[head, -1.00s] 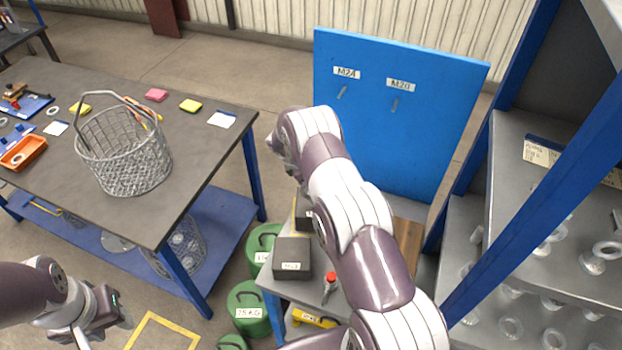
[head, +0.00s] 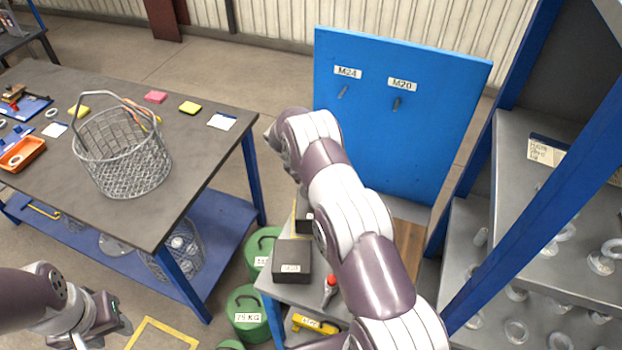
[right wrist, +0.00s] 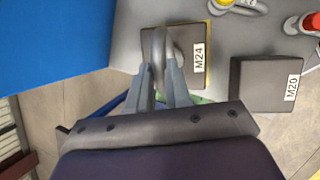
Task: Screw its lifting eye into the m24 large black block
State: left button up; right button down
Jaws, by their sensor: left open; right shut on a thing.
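The large black block (right wrist: 188,78) labelled M24 lies on the grey bench top in the right wrist view. In the head view only a corner of this block (head: 304,223) shows beside my right arm. My right gripper (right wrist: 162,80) is shut on a grey lifting eye (right wrist: 158,42), whose ring stands over the block's top face. The eye's shank is hidden, so I cannot tell how deep it sits. In the head view my arm hides the right gripper. My left gripper (head: 122,318) is open and empty, low at the left.
An M20 black block (head: 291,262) stands nearby, with a red-topped tool (head: 330,287) beside it. A blue board (head: 400,130) rises behind the bench. A shelf (head: 515,215) with several lifting eyes stands right. A table (head: 195,150) with a wire basket (head: 125,160) stands left. Green weights (head: 248,313) stand below.

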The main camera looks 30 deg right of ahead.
jog(key=shift+w+d+m+b, duration=0.1)
jog(key=shift+d+m+b, duration=0.15)
jog(key=shift+m+b, duration=0.05)
jog(key=c, duration=1.3)
grip_release()
jog(key=shift+r, duration=0.2)
jog(key=o, duration=0.3)
jog(key=shift+d+f, duration=0.1)
jog(key=shift+d, duration=0.05)
jog(key=shift+o, duration=0.2)
jog(key=shift+d+f, duration=0.2)
jog(key=shift+d, duration=0.05)
jog(key=shift+a+r, duration=0.2)
jog(key=shift+a, duration=0.15)
jog(key=shift+b+v, duration=0.8)
jog(key=p+v, duration=0.1)
jog(key=v, duration=0.2)
pick_arm(q)
notch_tip(320, 180, up, 7)
jog(key=p, duration=0.8)
jog(key=shift+d, duration=0.3)
pick_arm(e)
jog(key=v, duration=0.7)
jog(key=shift+d+r, duration=0.2)
jog(key=shift+r, duration=0.15)
jog(key=shift+w, duration=0.1)
